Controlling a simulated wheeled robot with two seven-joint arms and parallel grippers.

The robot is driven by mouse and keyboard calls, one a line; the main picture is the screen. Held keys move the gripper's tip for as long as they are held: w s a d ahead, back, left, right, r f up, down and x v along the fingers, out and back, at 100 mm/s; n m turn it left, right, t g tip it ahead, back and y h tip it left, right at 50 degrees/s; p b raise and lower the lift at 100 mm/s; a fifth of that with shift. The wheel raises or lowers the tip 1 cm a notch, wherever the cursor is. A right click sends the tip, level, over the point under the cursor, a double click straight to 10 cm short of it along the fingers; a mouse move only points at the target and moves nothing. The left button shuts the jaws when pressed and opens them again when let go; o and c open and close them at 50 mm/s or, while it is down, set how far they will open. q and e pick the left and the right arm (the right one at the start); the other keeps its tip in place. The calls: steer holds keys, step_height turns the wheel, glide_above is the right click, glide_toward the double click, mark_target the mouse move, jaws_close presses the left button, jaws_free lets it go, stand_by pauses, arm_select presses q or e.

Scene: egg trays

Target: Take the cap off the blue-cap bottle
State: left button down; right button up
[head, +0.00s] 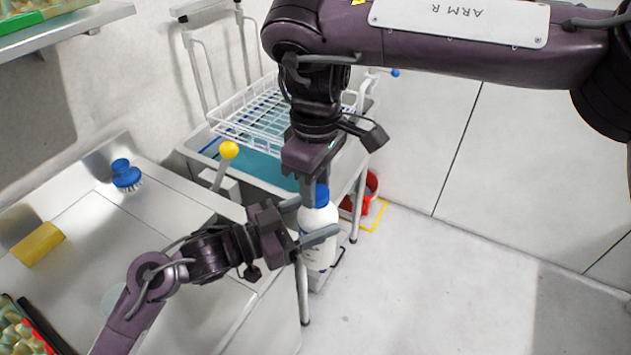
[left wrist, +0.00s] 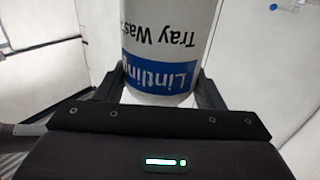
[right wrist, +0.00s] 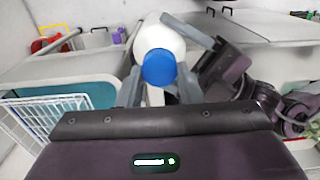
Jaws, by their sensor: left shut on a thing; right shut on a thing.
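The white bottle (head: 317,222) with a blue cap (head: 321,196) is held upright in the air at the middle of the head view. My left gripper (head: 314,220) is shut on the bottle's body; its label (left wrist: 160,72) shows between the fingers in the left wrist view. My right gripper (head: 312,190) comes down from above and is shut on the cap. In the right wrist view the cap (right wrist: 158,68) lies between the fingers, in front of the bottle's white top (right wrist: 160,35). The cap sits at the bottle's top; I see no gap between them.
A white wire basket (head: 245,112) stands over a teal basin behind the bottle. A yellow ball-topped lever (head: 229,150) is close on the left. A counter with a blue brush (head: 125,175) and yellow sponge (head: 38,243) is left. Floor at right is clear.

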steer(key=n, duration=0.5)
steer(key=shift+s, duration=0.2)
steer(key=n, duration=0.8)
steer(key=shift+s, duration=0.1)
steer(key=n, duration=0.6)
steer(key=shift+d+n, duration=0.2)
steer(key=shift+n, duration=0.1)
steer(key=n, duration=0.4)
steer(key=shift+d, duration=0.1)
steer(key=n, duration=0.6)
steer(key=shift+d+r+n, duration=0.1)
steer(key=shift+d+n, duration=0.05)
steer(key=shift+n, duration=0.15)
steer(key=n, duration=0.4)
steer(key=shift+w, duration=0.2)
steer(key=n, duration=0.6)
steer(key=shift+w+d, duration=0.1)
steer(key=shift+w, duration=0.05)
